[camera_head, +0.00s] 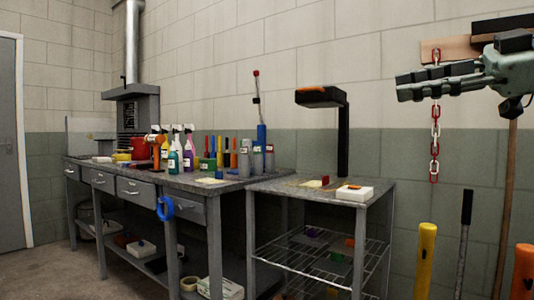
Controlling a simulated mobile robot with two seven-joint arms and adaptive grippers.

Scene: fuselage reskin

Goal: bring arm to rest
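My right gripper (402,86) is at the upper right, raised in front of the wall, with its fingers pointing left. Its two fingers lie close together in this view, and I cannot tell if they are shut or seen edge-on. Nothing shows held in it. A red and white chain (435,135) hangs on the wall, and the fingers cover part of it; touching or apart is unclear. My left gripper is not in view.
A grey workbench (135,186) carries spray bottles (189,150), a red bucket (139,148) and several tools. A lower cart (290,187) bears a white box (354,193) and a black stand (343,135). Yellow (425,260) and orange (524,272) posts stand below the gripper.

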